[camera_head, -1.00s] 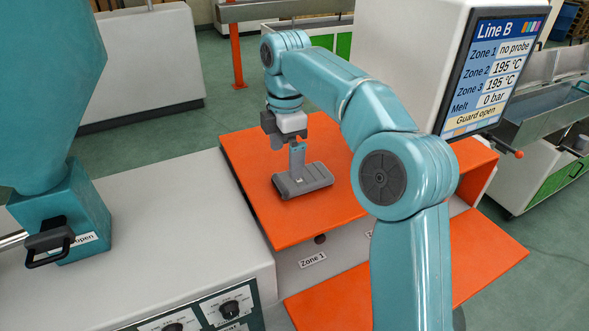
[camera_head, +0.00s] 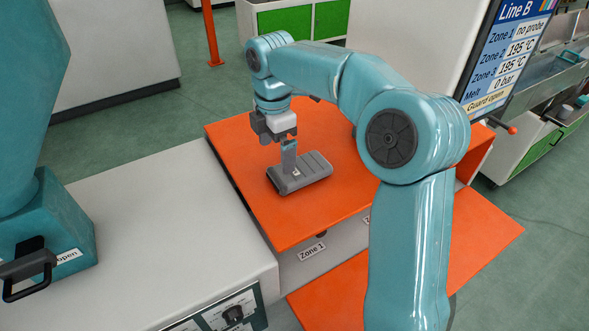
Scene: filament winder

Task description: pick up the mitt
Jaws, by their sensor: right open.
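A grey, ridged, low block-like thing (camera_head: 304,173) with an upright tab (camera_head: 289,157), teal near its top, lies on the orange panel (camera_head: 240,195). It seems to be the mitt, though its shape does not make this sure. My right gripper (camera_head: 279,137) points down just above and around the top of the tab. Its jaws are open; whether a finger touches the tab cannot be told. My left gripper is out of view.
A grey machine top (camera_head: 150,215) lies to the left, with a teal housing and black handle (camera_head: 30,268) on it. A white cabinet with a screen (camera_head: 500,60) stands behind right. A lower orange flap (camera_head: 485,240) sticks out in front.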

